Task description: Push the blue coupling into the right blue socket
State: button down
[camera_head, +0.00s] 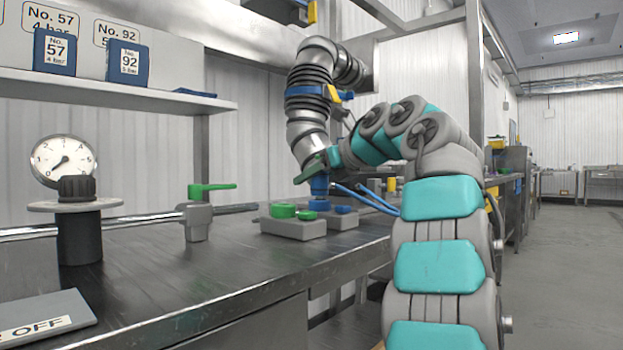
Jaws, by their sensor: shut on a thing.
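My gripper (319,168) hangs over the bench, pointing down. It is shut on the blue coupling (319,186), which looks upright. Two blue sockets sit on a grey block: a left one (318,205) and the right one (344,210). In this view the coupling is just above the left blue socket, and to the left of the right one. Whether it touches the left socket is too small to tell. Blue hoses (368,199) run down to the right from near the coupling. My gripper's fingertips are small and partly hidden.
A nearer grey block (290,229) carries two green sockets (283,211). A green-handled valve (197,215) and a gauge (63,162) on a dark stand are to the left. A grey label plate (50,308) lies in front. The bench (210,275) between is clear.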

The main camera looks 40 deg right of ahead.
jog(key=shift+f+b, duration=0.5)
jog(key=shift+f, duration=0.05)
dwell(0.4)
grip_release()
dwell(0.4)
jog(key=shift+r, duration=0.15)
notch_tip(320, 180, up, 6)
jog(key=p, duration=0.6)
dwell(0.6)
